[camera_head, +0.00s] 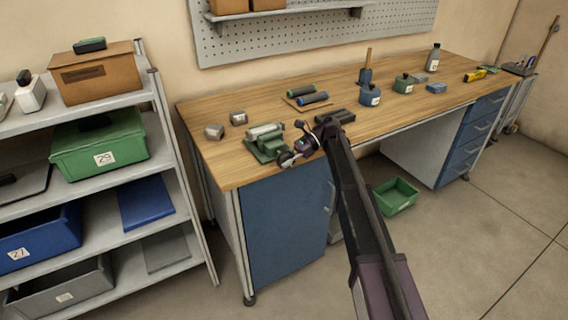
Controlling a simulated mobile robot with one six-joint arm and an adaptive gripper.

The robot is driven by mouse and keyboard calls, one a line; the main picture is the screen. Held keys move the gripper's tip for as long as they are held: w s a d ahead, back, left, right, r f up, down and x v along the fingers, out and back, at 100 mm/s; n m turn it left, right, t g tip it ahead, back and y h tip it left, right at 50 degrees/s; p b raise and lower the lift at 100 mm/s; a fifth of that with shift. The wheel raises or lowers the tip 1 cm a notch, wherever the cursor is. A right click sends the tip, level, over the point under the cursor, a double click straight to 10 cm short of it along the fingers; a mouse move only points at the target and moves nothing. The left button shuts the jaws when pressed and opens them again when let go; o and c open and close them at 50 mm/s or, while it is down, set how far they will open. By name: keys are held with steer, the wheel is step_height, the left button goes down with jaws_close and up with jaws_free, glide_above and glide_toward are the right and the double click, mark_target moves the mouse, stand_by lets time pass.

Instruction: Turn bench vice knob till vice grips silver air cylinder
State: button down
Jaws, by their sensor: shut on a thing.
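The green bench vice (265,149) stands near the front edge of the wooden bench, toward its left end. The silver air cylinder (264,130) lies across the top of the vice, at its jaws. Whether the jaws touch it on both sides is too small to tell. My gripper (287,160) is at the front right of the vice, by the bench edge, shut on the vice knob. The knob is mostly hidden by my gripper, and the fingers are small in this view.
Two small grey blocks (214,132) lie left of the vice. Green and blue cylinders (312,98) lie on a board behind it, with a dark block (335,116) to the right. Bottles and jars stand farther right. A shelf rack (180,150) stands left of the bench.

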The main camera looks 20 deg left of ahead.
steer(key=shift+a, duration=0.1)
steer(key=shift+c, duration=2.2)
jaws_free()
steer(key=shift+r, duration=0.1)
